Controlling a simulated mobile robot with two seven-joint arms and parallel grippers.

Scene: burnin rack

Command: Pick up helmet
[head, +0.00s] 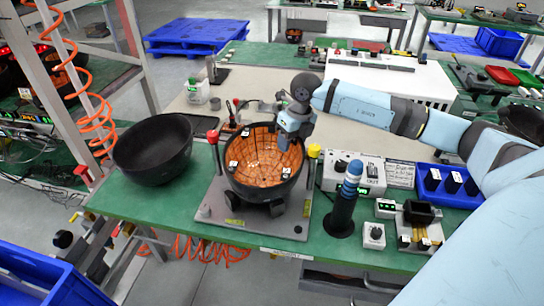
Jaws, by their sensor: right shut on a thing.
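A dark helmet shell (240,185) with an orange-brown inside and small white tags sits open side up on a grey fixture plate (205,213) at the middle of the green table. My right gripper (286,143) reaches down to its back right rim and is shut on it. The fingertips are partly hidden by the gripper body and rim. A second, plain black helmet shell (140,160) lies open side up to the left, apart from the gripper. My left gripper is not in view.
Red and yellow-topped posts flank the helmet. A rack with an orange coiled hose (92,125) stands at left.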

